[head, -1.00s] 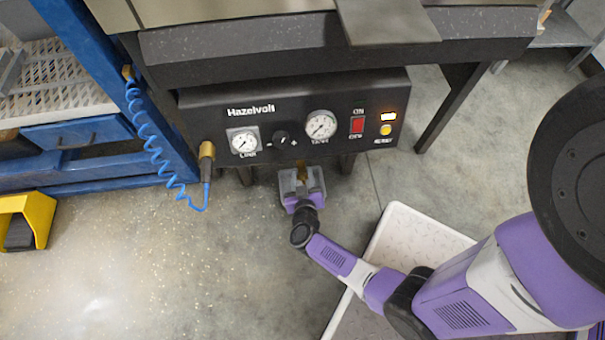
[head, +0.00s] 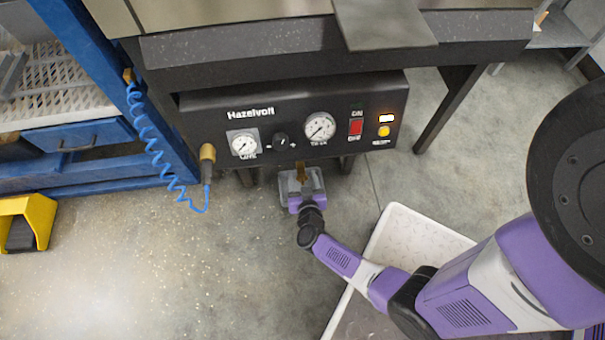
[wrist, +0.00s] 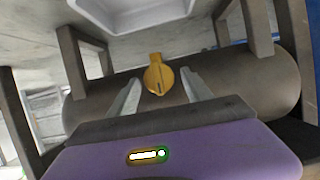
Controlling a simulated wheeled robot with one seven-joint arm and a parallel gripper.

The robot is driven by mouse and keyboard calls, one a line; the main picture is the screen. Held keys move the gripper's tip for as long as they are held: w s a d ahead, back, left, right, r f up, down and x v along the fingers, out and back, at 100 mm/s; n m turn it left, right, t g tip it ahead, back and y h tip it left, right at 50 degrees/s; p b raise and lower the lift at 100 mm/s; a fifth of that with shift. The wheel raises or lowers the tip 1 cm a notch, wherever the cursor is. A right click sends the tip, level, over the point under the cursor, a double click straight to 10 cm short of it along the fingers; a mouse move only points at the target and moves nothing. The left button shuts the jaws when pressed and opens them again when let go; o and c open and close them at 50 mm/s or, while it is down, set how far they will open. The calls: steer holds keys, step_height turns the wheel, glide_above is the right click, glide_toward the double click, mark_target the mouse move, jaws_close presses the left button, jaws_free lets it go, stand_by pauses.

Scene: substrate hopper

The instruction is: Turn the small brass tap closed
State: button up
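The small brass tap (wrist: 158,76) shows in the wrist view on the side of a dark cylindrical tank, with its handle pointing along the view between my two fingers. In the head view the brass tap (head: 301,172) hangs just below the black control panel. My gripper (wrist: 160,88) is open, with one finger on each side of the tap and a visible gap to each. In the head view my gripper (head: 301,185) is right under the panel's lower edge, around the tap.
The black Hazelvolt panel (head: 215,125) with gauges, a knob and a red switch (head: 356,127) is just above my gripper. A brass fitting with a coiled blue hose (head: 150,140) hangs at left. Dark legs (wrist: 288,30) flank the tank (wrist: 240,85). A white tray (head: 415,230) lies below my arm.

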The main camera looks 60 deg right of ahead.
steer(key=p+v, duration=0.3)
steer(key=v, duration=0.4)
steer(key=shift+s+a, duration=0.25)
steer(key=shift+s, duration=0.05)
steer(key=shift+r, duration=0.15)
stand_by(0.4)
